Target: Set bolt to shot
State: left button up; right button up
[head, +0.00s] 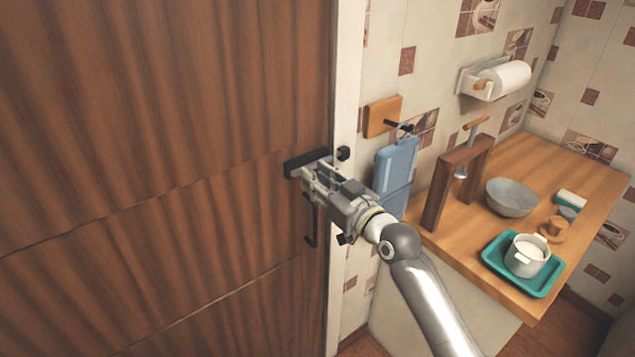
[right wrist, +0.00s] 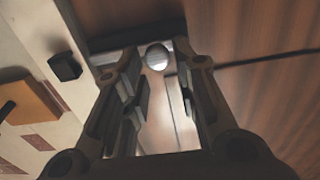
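The bolt is on the brown wooden door, near its right edge. Its black backplate (head: 298,162) shows in the head view, and also at the top of the right wrist view (right wrist: 125,38). A pale round knob (right wrist: 157,57) with a metallic bar beside it shows between my right fingertips. A small black keeper (head: 343,153) sits on the white door frame, also in the right wrist view (right wrist: 66,67). My right gripper (head: 314,174) is at the bolt, partly covering it; its fingers stand apart around the knob without visible contact. My left gripper is not in view.
A black door handle (head: 311,222) hangs just below my right gripper. Right of the frame are a wall hook board (head: 382,115) and a blue board (head: 395,168). A wooden counter (head: 560,170) holds a bowl, a teal tray with a pot, and a wooden stand.

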grip_shut()
jog(key=w+d+b, duration=0.1)
jog(key=d, duration=0.1)
jog(key=w+d+b, duration=0.1)
jog(key=shift+w+d+r, duration=0.1)
jog(key=shift+w+d, duration=0.25)
jog(key=shift+d, duration=0.05)
jog(key=o, duration=0.5)
grip_release()
